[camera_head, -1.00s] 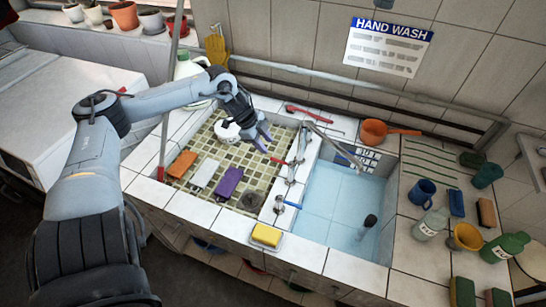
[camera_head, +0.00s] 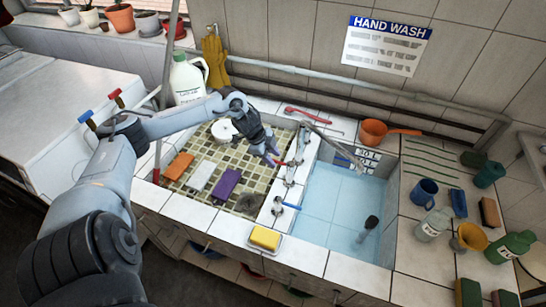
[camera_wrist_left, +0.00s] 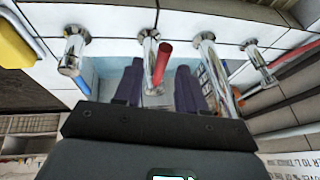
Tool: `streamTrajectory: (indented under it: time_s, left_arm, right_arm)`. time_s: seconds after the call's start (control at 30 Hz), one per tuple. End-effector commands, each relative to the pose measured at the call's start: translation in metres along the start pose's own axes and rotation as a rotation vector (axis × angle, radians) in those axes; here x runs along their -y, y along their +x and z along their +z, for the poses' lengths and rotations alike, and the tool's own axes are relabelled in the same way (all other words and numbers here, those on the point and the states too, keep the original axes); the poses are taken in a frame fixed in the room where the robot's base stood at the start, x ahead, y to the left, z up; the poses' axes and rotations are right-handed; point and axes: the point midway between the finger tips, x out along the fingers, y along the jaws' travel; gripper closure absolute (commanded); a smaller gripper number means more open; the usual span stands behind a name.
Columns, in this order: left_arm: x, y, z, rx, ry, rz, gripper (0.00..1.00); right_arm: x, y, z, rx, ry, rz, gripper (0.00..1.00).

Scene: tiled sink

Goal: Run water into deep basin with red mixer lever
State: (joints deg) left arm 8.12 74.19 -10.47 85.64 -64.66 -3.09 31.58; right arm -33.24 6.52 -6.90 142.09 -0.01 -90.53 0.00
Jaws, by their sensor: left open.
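The red mixer lever (camera_head: 282,163) sticks out from the chrome mixer (camera_head: 290,173) on the tiled divider between the two basins. My left gripper (camera_head: 273,155) is open at the lever. In the left wrist view the red lever (camera_wrist_left: 164,62) shows between the two spread dark fingers of my gripper (camera_wrist_left: 159,72). I cannot tell whether either finger touches it. The chrome spout (camera_head: 333,138) reaches over the deep basin (camera_head: 330,200), which has light blue tiles. No stream is visible at the spout. My right gripper is not in view.
A blue-handled tap (camera_head: 289,205) stands nearer on the divider, with a yellow sponge (camera_head: 265,238) in front. The shallow basin holds a purple block (camera_head: 227,182) and a white round item (camera_head: 224,131). A dark brush (camera_head: 368,228) is in the deep basin. An orange pan (camera_head: 374,132) lies behind.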

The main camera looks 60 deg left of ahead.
Motion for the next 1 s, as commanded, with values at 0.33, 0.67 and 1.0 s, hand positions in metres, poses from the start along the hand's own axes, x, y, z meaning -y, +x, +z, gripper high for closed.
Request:
streamTrajectory:
  time_s: [0.33, 0.67, 1.0]
  left_arm:
    - [0.0000, 0.0065, -0.0003, 0.001, 0.001, 0.000, 0.60]
    - [0.0000, 0.0063, -0.0002, 0.001, 0.001, 0.000, 0.95]
    - [0.0000, 0.0062, -0.0003, 0.001, 0.001, 0.000, 1.00]
  right_arm:
    - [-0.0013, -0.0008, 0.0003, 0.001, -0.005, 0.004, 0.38]
    - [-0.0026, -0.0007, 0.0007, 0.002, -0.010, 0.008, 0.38]
    - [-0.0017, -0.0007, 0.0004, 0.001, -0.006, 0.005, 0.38]
